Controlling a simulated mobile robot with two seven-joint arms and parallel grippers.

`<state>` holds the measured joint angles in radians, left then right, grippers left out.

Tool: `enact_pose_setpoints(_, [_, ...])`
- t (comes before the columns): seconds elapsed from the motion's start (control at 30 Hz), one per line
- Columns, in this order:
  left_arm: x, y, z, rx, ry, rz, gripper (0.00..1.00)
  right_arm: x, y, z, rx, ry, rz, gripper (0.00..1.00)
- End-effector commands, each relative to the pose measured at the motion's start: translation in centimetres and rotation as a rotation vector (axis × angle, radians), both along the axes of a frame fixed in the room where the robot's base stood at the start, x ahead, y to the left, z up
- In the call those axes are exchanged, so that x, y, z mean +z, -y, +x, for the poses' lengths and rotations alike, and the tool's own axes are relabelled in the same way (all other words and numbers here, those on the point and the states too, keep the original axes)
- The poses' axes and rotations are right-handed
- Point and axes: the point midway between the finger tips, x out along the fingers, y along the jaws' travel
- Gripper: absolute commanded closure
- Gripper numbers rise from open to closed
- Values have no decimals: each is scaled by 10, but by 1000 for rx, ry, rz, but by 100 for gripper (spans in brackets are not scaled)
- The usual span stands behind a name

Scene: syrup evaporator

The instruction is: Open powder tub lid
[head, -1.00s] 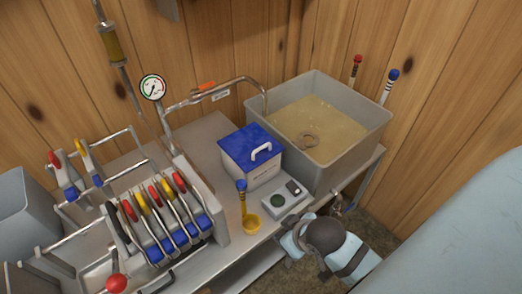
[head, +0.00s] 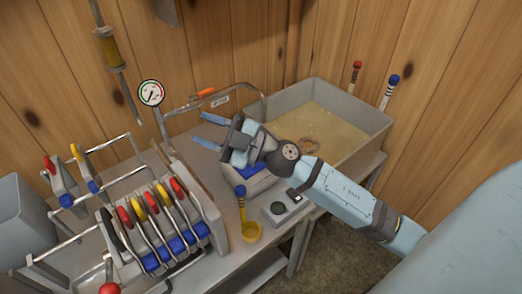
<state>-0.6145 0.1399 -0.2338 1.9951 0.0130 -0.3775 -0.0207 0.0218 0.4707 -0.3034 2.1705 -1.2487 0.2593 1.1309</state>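The powder tub (head: 258,184) is a pale box with a blue lid, standing on the metal bench left of the big basin. Only part of its front and a little blue show in the head view. My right gripper (head: 210,131) reaches in from the right and hides most of the lid and its white handle. Its two light-blue fingers point left and are spread apart, with nothing seen between them. They appear above the tub's far left side; the exact height is unclear. I cannot see whether the gripper touches the lid. My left gripper is not in view.
The grey basin (head: 368,133) of tan liquid stands at right, with a ring in it. A small device (head: 284,209) and a yellow cup (head: 250,232) with a blue-capped stick are in front of the tub. A rack of coloured-handled tools (head: 150,225), a gauge (head: 151,93) and a pipe are at left.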

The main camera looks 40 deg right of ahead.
Motion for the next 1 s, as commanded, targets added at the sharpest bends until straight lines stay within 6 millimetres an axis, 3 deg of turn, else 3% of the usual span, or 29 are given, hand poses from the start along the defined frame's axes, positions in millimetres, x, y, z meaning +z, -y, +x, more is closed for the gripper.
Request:
enact_pose_setpoints(0.1, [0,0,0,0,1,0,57,-24,-19,5,234,-27,-310,62])
enact_pose_setpoints(0.17, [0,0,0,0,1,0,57,-44,-17,10,316,-93,-486,62])
enact_pose_setpoints(0.23, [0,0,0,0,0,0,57,-70,-1,20,367,-212,-699,62])
enact_pose_setpoints(0.37, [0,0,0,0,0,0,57,-105,57,41,325,-503,-1055,62])
enact_pose_setpoints(0.5, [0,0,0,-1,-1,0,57,-114,127,57,156,-807,-1300,62])
enact_pose_setpoints(0.6, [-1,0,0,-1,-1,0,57,-110,164,62,38,-960,-1388,62])
enact_pose_setpoints(0.7, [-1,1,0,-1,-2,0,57,-107,184,63,-39,-1048,-1427,62])
enact_pose_setpoints(0.87, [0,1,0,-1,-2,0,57,-117,191,65,-66,-1084,-1442,62])
enact_pose_setpoints(1.0, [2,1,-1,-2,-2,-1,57,-141,190,69,-62,-1085,-1440,62])
